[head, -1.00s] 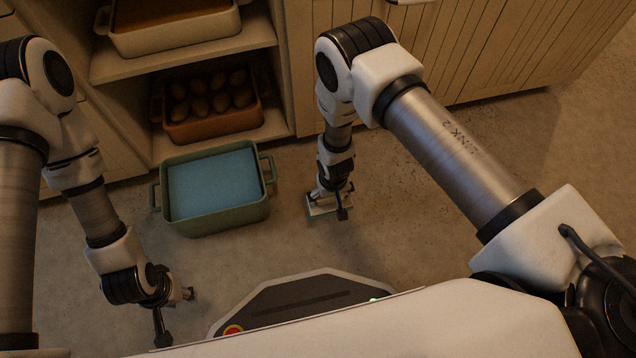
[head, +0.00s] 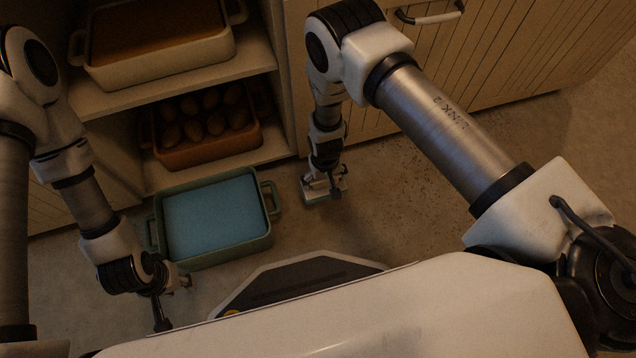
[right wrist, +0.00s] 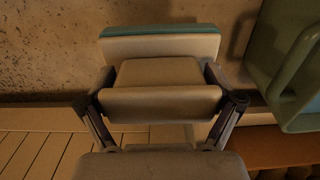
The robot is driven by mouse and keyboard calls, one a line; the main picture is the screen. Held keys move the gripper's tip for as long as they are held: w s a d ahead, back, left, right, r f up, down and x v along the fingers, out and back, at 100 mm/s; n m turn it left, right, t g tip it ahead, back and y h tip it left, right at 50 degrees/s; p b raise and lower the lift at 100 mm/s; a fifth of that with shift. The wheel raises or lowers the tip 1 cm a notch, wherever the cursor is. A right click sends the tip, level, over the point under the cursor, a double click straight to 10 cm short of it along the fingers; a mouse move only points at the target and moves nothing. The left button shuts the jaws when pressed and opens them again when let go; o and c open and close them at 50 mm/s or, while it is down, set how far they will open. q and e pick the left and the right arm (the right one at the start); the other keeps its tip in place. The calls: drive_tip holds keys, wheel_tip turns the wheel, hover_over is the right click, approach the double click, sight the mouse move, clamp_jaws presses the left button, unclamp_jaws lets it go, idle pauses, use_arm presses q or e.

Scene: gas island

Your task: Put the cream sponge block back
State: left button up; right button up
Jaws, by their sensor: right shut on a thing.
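The cream sponge block (right wrist: 160,47), with a teal layer along one edge, is in my right gripper (right wrist: 160,95). In the head view my right gripper (head: 326,187) points down over the floor to the right of the green tub, with the block (head: 318,200) at its tip. The gripper hides much of the block, and I cannot tell whether it touches the floor. My left gripper (head: 175,302) is open and empty, in front of the tub's left corner.
The green two-handled tub (head: 216,257) holds a blue slab (head: 212,217) and stands before open shelves (head: 190,84). The lower shelf has a brown dish of eggs (head: 208,151); the upper has a cream dish (head: 160,67). Bare floor (head: 400,215) lies to the right.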

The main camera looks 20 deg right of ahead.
sight(323, 193)
wheel_tip(323, 193, down, 10)
drive_tip(key=b, duration=0.9)
drive_tip(key=shift+w+f+b, duration=0.1)
drive_tip(key=shift+w+b, duration=0.05)
drive_tip(key=shift+b, duration=0.25)
drive_tip(key=shift+r, duration=0.2)
drive_tip(key=shift+c, duration=0.5)
drive_tip(key=shift+f, duration=0.15)
drive_tip(key=o, duration=1.2)
drive_tip(key=shift+o, duration=0.2)
wheel_tip(323, 193, up, 13)
drive_tip(key=p, duration=1.2)
drive_tip(key=shift+f, duration=0.2)
drive_tip(key=shift+f, duration=0.15)
